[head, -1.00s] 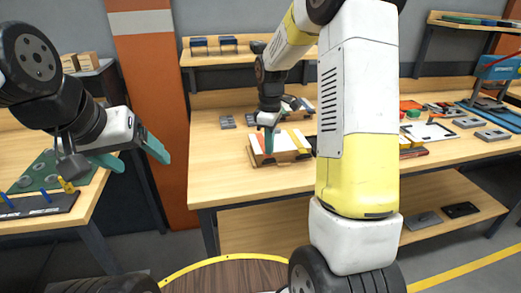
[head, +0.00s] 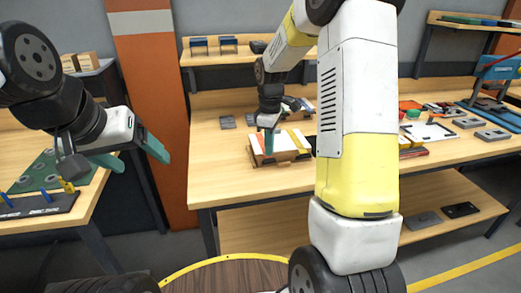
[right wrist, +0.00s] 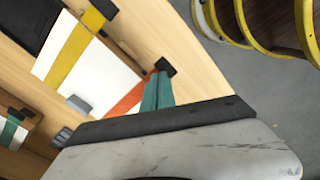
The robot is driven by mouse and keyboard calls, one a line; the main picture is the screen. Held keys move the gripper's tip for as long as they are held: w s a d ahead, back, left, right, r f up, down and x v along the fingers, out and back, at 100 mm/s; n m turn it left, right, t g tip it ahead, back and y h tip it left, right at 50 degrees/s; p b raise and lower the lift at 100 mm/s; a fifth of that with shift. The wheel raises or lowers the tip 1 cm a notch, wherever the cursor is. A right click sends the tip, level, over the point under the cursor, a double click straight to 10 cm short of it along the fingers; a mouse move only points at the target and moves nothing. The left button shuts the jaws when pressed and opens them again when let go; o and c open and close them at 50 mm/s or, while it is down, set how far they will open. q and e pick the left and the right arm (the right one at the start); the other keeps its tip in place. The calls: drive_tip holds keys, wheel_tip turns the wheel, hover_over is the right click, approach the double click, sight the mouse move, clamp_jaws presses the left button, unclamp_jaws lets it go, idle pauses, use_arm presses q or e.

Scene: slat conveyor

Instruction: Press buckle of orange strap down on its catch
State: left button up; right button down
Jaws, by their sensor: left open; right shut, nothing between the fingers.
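A box with a white top (head: 284,144) and brown sides lies on the workbench, crossed by an orange strap (head: 256,144) and a yellow strap (head: 299,138). In the right wrist view the orange strap (right wrist: 128,101) runs to a black buckle (right wrist: 166,66) at my right fingertips. My right gripper (head: 269,152) is shut and empty, pointing down over the strap's end. Its teal fingers (right wrist: 160,78) touch or almost touch the buckle, and I cannot tell whether it is latched. The catch is hidden. My left gripper (head: 143,161) is open and empty, away from the bench.
The yellow strap's black end piece (right wrist: 103,9) shows in the right wrist view. Grey blocks (head: 227,122) lie behind the box. Trays and tools (head: 430,131) cover the bench on the right. Bare wood (head: 218,165) lies left of the box.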

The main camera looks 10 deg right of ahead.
sight(269, 158)
drive_tip(key=shift+f, duration=1.65)
drive_tip(key=shift+s, duration=0.15)
drive_tip(key=shift+s, duration=1.35)
wheel_tip(269, 158, up, 10)
drive_tip(key=shift+r, duration=0.1)
